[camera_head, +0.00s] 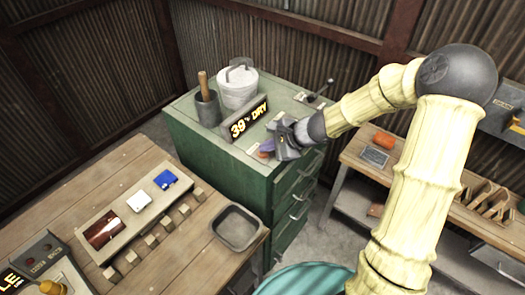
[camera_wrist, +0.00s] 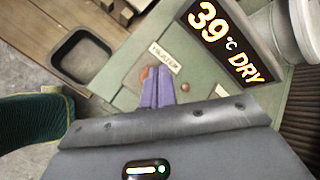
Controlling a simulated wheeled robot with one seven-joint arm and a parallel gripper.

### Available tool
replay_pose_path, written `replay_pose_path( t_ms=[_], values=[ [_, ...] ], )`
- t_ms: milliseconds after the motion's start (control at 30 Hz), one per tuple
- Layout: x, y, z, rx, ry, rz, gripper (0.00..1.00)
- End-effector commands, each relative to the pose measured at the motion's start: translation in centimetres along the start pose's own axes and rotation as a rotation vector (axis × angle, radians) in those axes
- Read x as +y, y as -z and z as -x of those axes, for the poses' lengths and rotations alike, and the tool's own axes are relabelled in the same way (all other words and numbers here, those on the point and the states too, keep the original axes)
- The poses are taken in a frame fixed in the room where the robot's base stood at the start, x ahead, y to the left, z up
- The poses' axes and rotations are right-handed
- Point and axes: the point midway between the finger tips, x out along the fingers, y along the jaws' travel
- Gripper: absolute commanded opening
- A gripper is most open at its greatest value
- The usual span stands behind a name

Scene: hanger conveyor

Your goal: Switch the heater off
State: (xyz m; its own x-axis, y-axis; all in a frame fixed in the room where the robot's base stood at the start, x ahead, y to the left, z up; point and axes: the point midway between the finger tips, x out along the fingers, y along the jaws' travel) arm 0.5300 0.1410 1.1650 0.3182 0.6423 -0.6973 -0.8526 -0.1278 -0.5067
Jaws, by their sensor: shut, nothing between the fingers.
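The heater label (camera_wrist: 164,57) is on the green cabinet top in the wrist view. Beside it is a small orange-red part (camera_wrist: 145,77), probably the heater switch, mostly hidden behind my fingers; whether it is on or off cannot be told. My gripper (camera_wrist: 155,72) has its purple fingers shut and empty, right at this part; contact cannot be told. In the head view my gripper (camera_head: 266,147) is low over the cabinet's front edge. A display (camera_head: 248,122) on the cabinet reads 39 °C DRY; it also shows in the wrist view (camera_wrist: 225,40).
The green cabinet (camera_head: 215,148) also carries a mortar with pestle (camera_head: 207,108), a white lidded pot (camera_head: 238,88) and a lever (camera_head: 322,92) at the back. A wooden bench (camera_head: 190,235) with a grey tray (camera_head: 237,228) stands at front left. Another bench is at right.

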Motion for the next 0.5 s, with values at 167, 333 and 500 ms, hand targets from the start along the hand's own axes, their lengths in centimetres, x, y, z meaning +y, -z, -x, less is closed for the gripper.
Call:
replay_pose_path(
  t_ms=[167,333,500],
  values=[
    [-0.5,-0.5,0.7,0.000,0.001,0.000,0.00],
    [-1.2,-1.2,1.7,0.000,0.000,0.001,0.00],
    [-1.9,-1.9,2.6,0.000,0.001,0.000,0.00]
  ],
)
